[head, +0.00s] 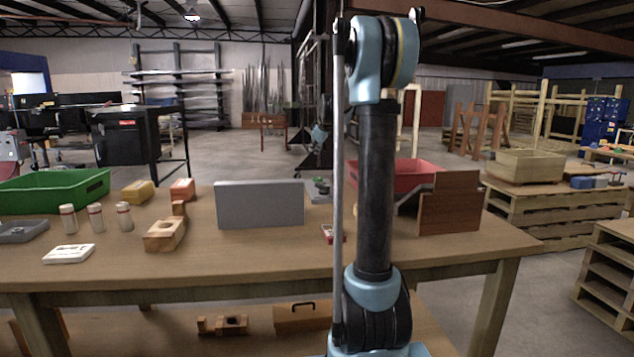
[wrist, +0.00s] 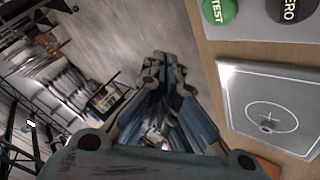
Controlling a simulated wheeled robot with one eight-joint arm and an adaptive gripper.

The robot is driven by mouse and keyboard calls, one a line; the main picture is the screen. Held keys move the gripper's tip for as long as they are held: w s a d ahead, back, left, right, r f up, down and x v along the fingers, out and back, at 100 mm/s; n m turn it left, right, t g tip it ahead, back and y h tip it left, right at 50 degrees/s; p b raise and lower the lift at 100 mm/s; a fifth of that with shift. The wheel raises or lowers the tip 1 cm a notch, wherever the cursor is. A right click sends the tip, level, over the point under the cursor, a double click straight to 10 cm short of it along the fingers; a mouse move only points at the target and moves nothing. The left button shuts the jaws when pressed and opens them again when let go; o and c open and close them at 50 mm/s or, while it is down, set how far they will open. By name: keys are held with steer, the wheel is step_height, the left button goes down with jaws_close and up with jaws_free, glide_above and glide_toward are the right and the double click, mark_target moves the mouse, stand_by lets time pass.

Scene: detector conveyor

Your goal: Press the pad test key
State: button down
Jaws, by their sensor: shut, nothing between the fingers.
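A round green key marked TEST (wrist: 220,10) shows at the top of the wrist view, partly cut off by the frame edge. A black round key marked ZERO (wrist: 288,8) sits to its right on the same light panel (wrist: 255,32). Below them lies a grey square plate (wrist: 240,90) with a circle and a small knob in its middle. My gripper (wrist: 165,60) is shut and empty, and appears left of the panel and plate, apart from the keys.
The wooden table (head: 290,247) holds a grey upright panel (head: 260,205), a green bin (head: 55,190), a red bin (head: 395,172), several white vials and wooden blocks (head: 163,236). A white device (head: 68,253) lies at the front left. The table's front middle is clear.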

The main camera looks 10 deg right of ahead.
mark_target(316, 178)
steer(key=shift+f, duration=0.15)
steer(key=shift+f, duration=4.25)
steer(key=shift+s+f, duration=0.1)
steer(key=shift+f, duration=0.05)
steer(key=shift+f, duration=0.2)
steer(key=shift+f, duration=0.45)
steer(key=shift+r, duration=0.9)
steer(key=shift+r, duration=2.5)
